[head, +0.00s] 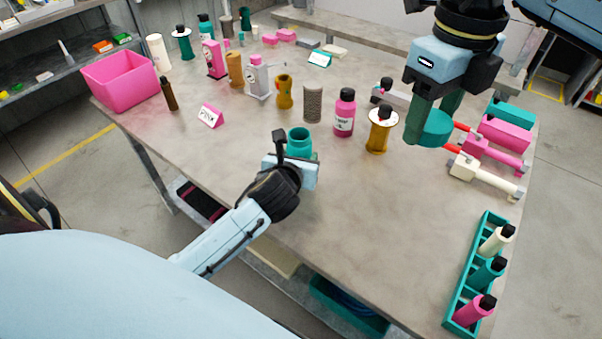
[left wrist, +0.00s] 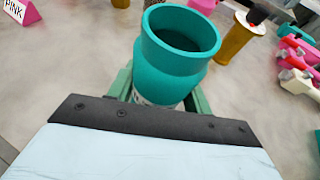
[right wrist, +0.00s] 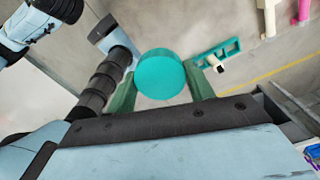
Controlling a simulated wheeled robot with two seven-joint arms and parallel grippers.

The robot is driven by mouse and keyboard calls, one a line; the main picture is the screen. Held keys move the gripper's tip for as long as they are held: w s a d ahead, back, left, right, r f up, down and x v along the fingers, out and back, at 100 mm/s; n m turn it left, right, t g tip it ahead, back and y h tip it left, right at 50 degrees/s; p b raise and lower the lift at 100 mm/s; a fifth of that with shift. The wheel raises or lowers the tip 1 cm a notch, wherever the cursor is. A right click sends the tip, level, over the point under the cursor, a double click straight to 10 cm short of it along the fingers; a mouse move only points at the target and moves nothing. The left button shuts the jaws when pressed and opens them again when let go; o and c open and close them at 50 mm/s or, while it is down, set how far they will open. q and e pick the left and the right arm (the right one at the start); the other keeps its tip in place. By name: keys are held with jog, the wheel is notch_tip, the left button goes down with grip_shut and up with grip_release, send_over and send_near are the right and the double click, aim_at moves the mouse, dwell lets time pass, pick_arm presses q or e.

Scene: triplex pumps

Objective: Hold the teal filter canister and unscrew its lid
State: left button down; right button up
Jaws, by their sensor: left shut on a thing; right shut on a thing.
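The teal filter canister (head: 299,140) stands upright near the table's front edge with its top open. In the left wrist view the canister (left wrist: 172,70) shows its open mouth. My left gripper (head: 297,160) is shut around its lower body; the fingers show on both sides in the left wrist view (left wrist: 160,92). The teal lid (head: 436,128), a round disc, is apart from the canister. My right gripper (head: 430,118) is shut on the lid and holds it up over the right part of the table. The lid (right wrist: 160,75) sits between the green fingers in the right wrist view.
Pink and white tools (head: 488,172) lie at the right under the held lid. A teal rack (head: 460,290) with bottles stands at the front right. A gold canister (head: 380,130) and pink bottle (head: 344,115) stand between the grippers. The front middle table is clear.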

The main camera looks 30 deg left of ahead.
pick_arm(q)
jog(key=shift+f+b, duration=0.7)
jog(key=shift+f, duration=1.2)
jog(key=shift+f, duration=0.1)
jog(key=c, duration=0.6)
grip_release()
